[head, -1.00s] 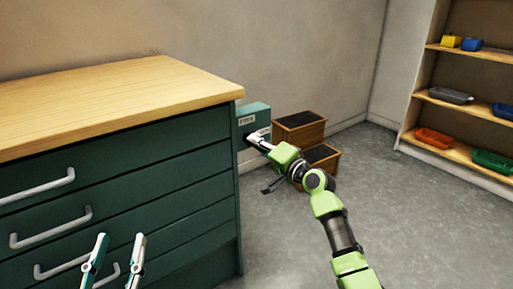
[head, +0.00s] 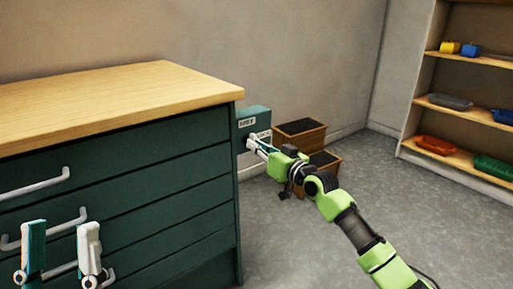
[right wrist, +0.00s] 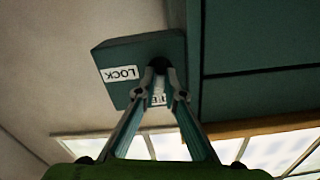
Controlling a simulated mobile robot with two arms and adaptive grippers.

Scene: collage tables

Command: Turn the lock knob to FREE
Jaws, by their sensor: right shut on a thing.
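The green lock box (head: 256,118) is fixed at the right end of the cabinet and carries two white labels. In the right wrist view the box (right wrist: 105,52) shows a label reading LOCK (right wrist: 120,73) and a second label (right wrist: 158,98), partly hidden by my fingers. The dark knob (right wrist: 158,63) sits between my right fingertips, mostly covered; its pointing direction cannot be told. My right gripper (right wrist: 159,72) is shut on it; it also reaches the box in the head view (head: 252,143). My left gripper (head: 62,226) is open and empty before the drawers.
The green cabinet (head: 150,170) has a wooden top (head: 110,95) and several drawer handles close to my left gripper. Shelves (head: 460,110) with colored bins are at the right. The floor in between is clear.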

